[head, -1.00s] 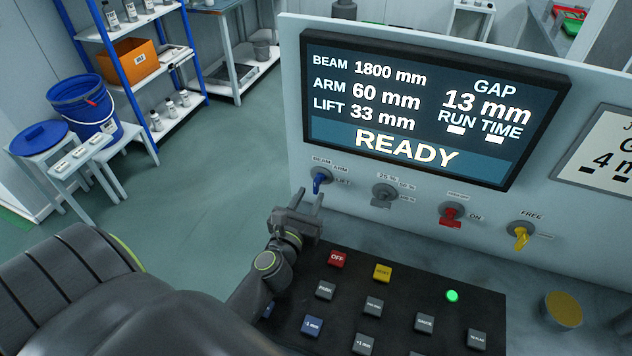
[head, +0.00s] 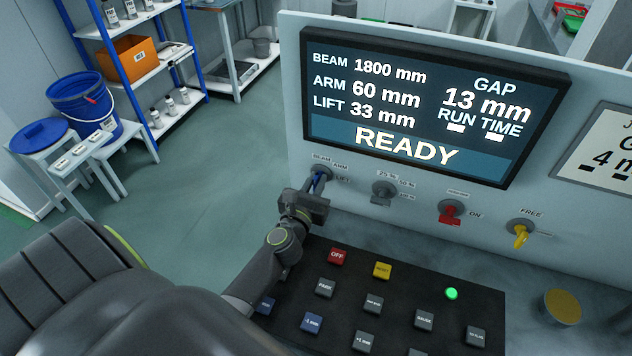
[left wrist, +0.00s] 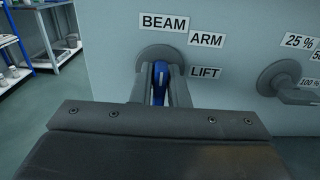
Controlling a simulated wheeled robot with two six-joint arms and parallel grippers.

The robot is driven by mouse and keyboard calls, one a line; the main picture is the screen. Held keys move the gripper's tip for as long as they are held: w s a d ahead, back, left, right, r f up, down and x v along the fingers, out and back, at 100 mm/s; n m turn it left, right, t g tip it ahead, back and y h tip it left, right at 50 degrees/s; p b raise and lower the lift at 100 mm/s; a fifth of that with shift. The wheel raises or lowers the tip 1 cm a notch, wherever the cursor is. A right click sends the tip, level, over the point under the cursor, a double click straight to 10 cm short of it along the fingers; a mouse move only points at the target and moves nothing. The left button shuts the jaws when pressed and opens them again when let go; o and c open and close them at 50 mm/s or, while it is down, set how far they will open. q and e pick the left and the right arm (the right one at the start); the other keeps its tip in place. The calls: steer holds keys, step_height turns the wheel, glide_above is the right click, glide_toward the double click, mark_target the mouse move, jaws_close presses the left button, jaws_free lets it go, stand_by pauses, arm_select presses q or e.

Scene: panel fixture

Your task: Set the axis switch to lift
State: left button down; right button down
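The axis switch (left wrist: 160,76) is a blue lever on a round grey dial on the panel, at the panel's lower left in the head view (head: 318,181). Labels BEAM (left wrist: 164,22), ARM (left wrist: 206,40) and LIFT (left wrist: 205,73) stand above and to the right of the dial. The lever looks roughly upright in the left wrist view; which label it points at is hard to tell. My left gripper (head: 317,184) has a finger on each side of the lever and looks shut on it, hiding part of it. My right gripper is not in view.
A grey speed switch (head: 383,192) is just to the right, then a red switch (head: 450,211) and a yellow one (head: 520,233). A black button console (head: 400,300) lies below my left gripper. The screen (head: 430,105) reads READY, with a gap of 13 mm.

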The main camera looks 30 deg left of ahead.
arm_select(q)
steer(key=shift+m, duration=0.4)
steer(key=shift+m+p, duration=0.75)
steer(key=shift+m, duration=0.35)
steer(key=m+p, duration=0.1)
steer(key=m, duration=0.1)
steer(key=shift+d+m, duration=0.15)
steer(key=shift+m, duration=0.15)
steer(key=m+p, duration=0.2)
steer(key=m, duration=0.5)
steer(key=m+p, duration=0.1)
steer(key=m, duration=0.2)
steer(key=shift+d+f, duration=0.1)
steer(key=shift+f, duration=0.1)
steer(key=shift+f+m+p, duration=0.1)
steer(key=shift+m+p, duration=0.45)
steer(key=shift+m, duration=0.65)
steer(key=c, duration=1.5)
jaws_free()
